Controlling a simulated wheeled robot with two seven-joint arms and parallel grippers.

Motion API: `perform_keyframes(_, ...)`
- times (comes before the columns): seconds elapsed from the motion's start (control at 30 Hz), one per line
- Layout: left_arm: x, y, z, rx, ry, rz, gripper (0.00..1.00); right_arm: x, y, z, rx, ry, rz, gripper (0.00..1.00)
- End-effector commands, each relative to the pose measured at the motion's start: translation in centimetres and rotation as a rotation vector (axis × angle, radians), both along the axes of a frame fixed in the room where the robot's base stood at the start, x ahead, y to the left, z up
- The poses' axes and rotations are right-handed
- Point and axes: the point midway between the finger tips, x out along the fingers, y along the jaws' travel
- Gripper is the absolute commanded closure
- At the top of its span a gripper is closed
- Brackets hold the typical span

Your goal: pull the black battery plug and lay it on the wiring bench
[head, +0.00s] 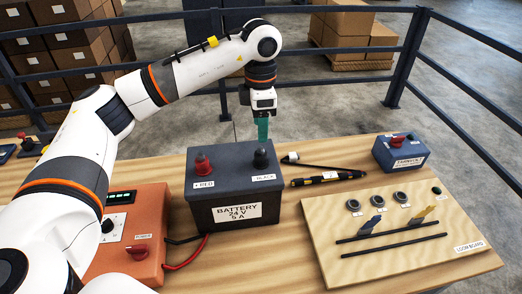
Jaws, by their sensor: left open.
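The black battery plug (261,160) stands upright on the right part of the top of the dark battery (200,216), beside a label reading BLACK. A red plug (203,164) stands on its left part. My left gripper (263,139) points down with teal fingers just above or behind the black plug. It is open, with nothing seen in it. I cannot tell the exact gap between the fingertips and the plug. The wiring bench (402,275) is a light wooden top under all of this. My right gripper is not in view.
An orange power unit (150,215) stands left of the battery, with red and black leads between them. A loom board (345,265) and a blue box (400,158) stand farther right. Bare wood shows behind the battery.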

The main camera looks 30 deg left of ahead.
Motion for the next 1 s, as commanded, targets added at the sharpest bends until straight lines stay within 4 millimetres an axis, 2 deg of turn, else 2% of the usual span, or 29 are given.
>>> perform_keyframes(0.1,0.0,0.0,0.0,0.000,0.000,0.000,0.46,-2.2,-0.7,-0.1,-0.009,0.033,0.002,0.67)
perform_keyframes(0.2,0.0,0.0,-0.2,-0.001,0.001,0.000,0.46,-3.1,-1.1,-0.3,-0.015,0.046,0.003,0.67)
perform_keyframes(0.33,0.0,0.0,-0.8,-0.001,0.001,0.000,0.46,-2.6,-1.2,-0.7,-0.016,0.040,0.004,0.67)
perform_keyframes(0.57,0.0,0.0,-3.4,0.000,0.002,0.000,0.46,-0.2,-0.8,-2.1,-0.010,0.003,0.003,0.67)
perform_keyframes(0.8,0.0,0.0,-7.1,0.000,0.001,0.000,0.46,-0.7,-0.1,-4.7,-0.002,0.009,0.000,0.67)
perform_keyframes(1.0,0.0,0.0,-8.9,0.000,0.000,0.000,0.46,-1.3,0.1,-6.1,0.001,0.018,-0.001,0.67)
